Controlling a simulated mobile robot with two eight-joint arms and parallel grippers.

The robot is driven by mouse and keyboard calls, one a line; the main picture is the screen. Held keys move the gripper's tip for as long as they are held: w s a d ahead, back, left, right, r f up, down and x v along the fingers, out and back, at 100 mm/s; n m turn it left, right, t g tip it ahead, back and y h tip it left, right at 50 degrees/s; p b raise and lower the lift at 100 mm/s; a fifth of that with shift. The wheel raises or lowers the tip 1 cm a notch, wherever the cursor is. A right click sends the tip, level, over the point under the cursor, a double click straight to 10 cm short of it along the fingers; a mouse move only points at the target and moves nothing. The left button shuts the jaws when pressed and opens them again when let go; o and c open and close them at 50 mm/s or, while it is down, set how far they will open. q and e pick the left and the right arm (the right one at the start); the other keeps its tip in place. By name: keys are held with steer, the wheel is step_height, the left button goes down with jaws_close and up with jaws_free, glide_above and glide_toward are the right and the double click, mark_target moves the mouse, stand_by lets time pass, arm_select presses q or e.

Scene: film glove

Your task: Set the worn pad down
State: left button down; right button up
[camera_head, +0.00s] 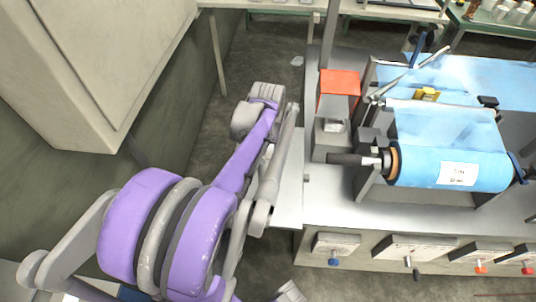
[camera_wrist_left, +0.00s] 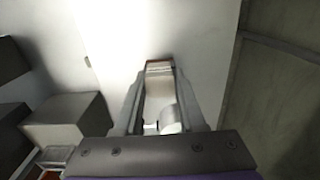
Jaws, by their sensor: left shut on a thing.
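In the left wrist view my left gripper (camera_wrist_left: 159,70) is shut on a small pale beige piece with a brownish far edge, which I take to be the worn pad (camera_wrist_left: 159,84). A rounded white shape sits nearer the palm, between the fingers. The gripper faces a pale, brightly lit flat surface (camera_wrist_left: 195,35); whether the pad touches it, I cannot tell. In the head view my left arm reaches to the left side of the bench, and its links hide the fingertips and pad. My right gripper is not in view.
The metal bench (camera_head: 340,205) carries a blue film roll (camera_head: 425,168), an orange box (camera_head: 340,82) and a small grey open box (camera_head: 332,140). A pale plate (camera_head: 290,185) juts from its left side. Grey blocks (camera_wrist_left: 68,118) stand left in the wrist view. A cabinet (camera_head: 95,60) stands left.

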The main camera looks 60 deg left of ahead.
mark_target(268, 154)
arm_select(q)
steer(key=c, duration=0.5)
jaws_free()
steer(key=shift+r, duration=0.3)
step_height(268, 154, up, 12)
steer(key=p, duration=0.3)
steer(key=s+d+f+m+t, duration=0.1)
steer(key=d+f+m, duration=0.4)
steer(key=d, duration=0.7)
steer(key=d+f+m+t, duration=0.4)
steer(key=d+f+m, duration=0.1)
steer(key=d, duration=0.8)
steer(key=shift+s+f, duration=0.4)
steer(key=shift+f, duration=0.15)
